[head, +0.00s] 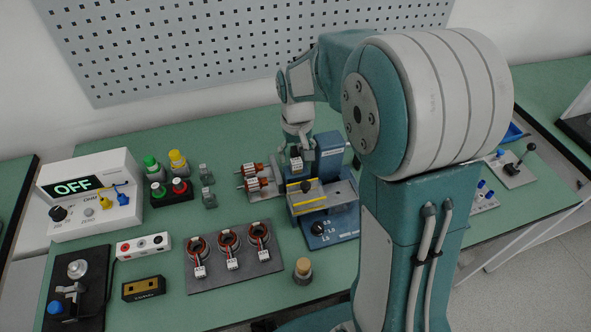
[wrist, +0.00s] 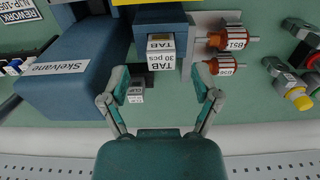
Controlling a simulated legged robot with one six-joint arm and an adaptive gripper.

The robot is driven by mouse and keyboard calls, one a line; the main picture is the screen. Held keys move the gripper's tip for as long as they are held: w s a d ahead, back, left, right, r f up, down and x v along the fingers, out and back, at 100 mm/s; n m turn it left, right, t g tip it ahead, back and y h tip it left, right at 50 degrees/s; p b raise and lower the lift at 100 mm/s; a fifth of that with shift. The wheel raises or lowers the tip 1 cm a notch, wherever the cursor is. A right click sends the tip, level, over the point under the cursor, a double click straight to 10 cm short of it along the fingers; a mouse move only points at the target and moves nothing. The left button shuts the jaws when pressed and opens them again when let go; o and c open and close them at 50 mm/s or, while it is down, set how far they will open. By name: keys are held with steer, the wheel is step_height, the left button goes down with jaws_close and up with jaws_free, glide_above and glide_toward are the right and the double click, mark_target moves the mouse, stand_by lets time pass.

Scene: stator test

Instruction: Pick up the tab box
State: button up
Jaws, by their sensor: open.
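My gripper (wrist: 160,78) is open and empty. Its two fingertips are spread in front of the box's labelled end, one to each side, and I see no contact.
A larger blue block (wrist: 75,75) marked "Skelvane" stands close left of the tab box in the wrist view. Two orange rotors (wrist: 226,40) lie close right. A small dark labelled box (wrist: 136,88) is between the fingers. A perforated panel (head: 200,45) stands behind the bench.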

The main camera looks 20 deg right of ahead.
mark_target(296, 161)
step_height(296, 161, down, 3)
steer(key=shift+d+r, duration=0.1)
steer(key=shift+r, duration=0.05)
steer(key=shift+f, duration=0.3)
steer(key=shift+a, duration=0.35)
steer(key=shift+c, duration=0.9)
jaws_close()
steer(key=shift+d, duration=0.2)
steer(key=shift+r, duration=0.1)
step_height(296, 161, up, 28)
